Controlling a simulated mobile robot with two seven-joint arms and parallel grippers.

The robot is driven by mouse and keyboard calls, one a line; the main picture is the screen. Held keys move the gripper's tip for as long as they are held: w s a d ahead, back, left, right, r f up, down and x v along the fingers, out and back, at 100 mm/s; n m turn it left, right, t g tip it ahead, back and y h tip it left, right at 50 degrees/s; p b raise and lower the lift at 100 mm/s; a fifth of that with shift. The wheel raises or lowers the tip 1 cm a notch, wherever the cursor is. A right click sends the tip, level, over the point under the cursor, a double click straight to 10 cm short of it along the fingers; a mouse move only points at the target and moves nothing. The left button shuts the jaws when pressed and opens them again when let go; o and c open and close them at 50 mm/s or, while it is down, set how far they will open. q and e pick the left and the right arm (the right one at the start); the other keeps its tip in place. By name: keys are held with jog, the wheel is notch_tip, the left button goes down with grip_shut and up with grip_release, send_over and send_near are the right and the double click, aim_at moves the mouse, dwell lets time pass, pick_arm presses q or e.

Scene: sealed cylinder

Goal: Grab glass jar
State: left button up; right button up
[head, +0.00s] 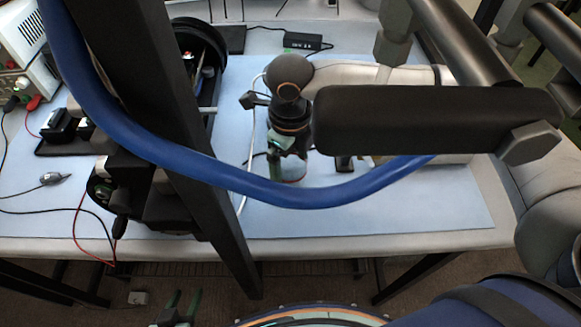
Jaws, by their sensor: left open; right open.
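My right gripper (286,158) points down over the blue mat on the table, with its arm coming in from the right. Its greenish fingers are open. A small clear object with a reddish lower edge (294,174) shows just beside and below the fingers; it may be the glass jar, but the gripper and a blue hose cover much of it. I cannot tell whether the fingers touch it. My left gripper (182,306) is low at the bottom edge, in front of the table, with its two green fingers apart and nothing visible between them.
A thick blue hose (300,197) and a dark slanted post (165,110) cross the view in front of the table. A black bin (207,45) stands at the back left. Cables lie at left. The blue mat (400,210) is clear at front right.

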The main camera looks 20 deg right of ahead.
jog(key=shift+f, duration=0.75)
jog(key=shift+c, duration=0.4)
